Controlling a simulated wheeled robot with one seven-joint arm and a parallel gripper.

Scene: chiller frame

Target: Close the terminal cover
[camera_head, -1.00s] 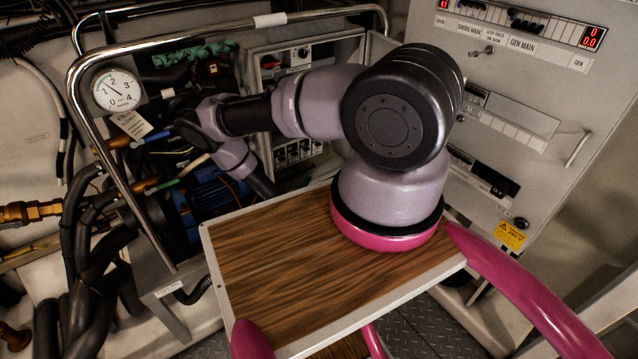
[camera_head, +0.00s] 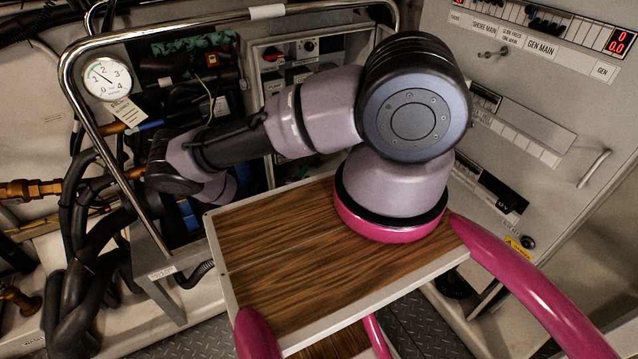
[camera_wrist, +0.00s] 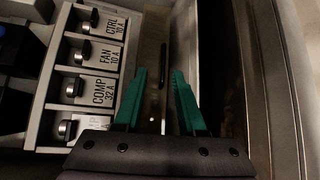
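My gripper (camera_wrist: 159,80) shows in the wrist view with its two green fingers apart. A narrow tan strip with a dark slot (camera_wrist: 163,58) lies beyond the gap, and I see nothing clearly clamped. To the left is a row of breakers (camera_wrist: 88,55) labelled CTRL, FAN and COMP. A long grey panel edge (camera_wrist: 209,50) runs just right of the fingers; I cannot tell whether it is the terminal cover. In the head view the grey electrical box (camera_head: 272,88) stands behind my arm, which partly covers it. My gripper is hidden there.
A bent metal rail (camera_head: 110,160) with a pressure gauge (camera_head: 107,79) behind it stands at the left, near my arm. Dark hoses (camera_head: 75,220) crowd the lower left. A grey switchboard cabinet (camera_head: 560,110) with a handle stands at the right.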

